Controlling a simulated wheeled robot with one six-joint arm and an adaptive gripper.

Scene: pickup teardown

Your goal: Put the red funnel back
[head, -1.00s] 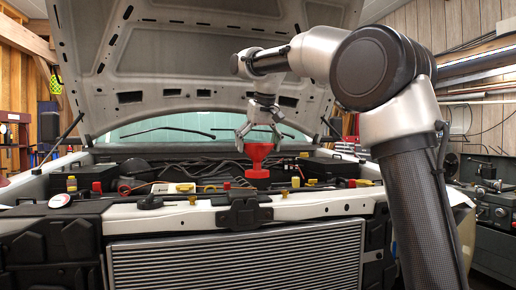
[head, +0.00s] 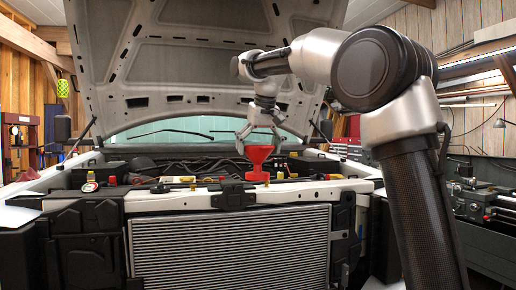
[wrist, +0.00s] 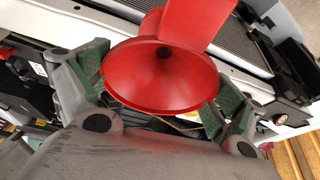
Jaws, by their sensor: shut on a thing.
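The red funnel (head: 258,158) is upright above the front of the engine bay in the head view, its wide mouth up and its narrow part down. My gripper (head: 259,141) is over it with its fingers at either side of the funnel's mouth, shut on it. In the wrist view the funnel's red bowl (wrist: 160,80) fills the middle, with its dark hole showing and the green-padded fingers of my gripper (wrist: 163,95) on both sides. The funnel's lower end is at the height of the white front crossmember (head: 290,192); I cannot tell whether it touches anything.
The raised hood (head: 205,65) stands open behind my arm. The radiator (head: 230,258) is below the crossmember. Caps and hoses crowd the engine bay (head: 170,165). A workbench with a machine (head: 480,205) stands at the right, and a red frame (head: 18,135) at the left.

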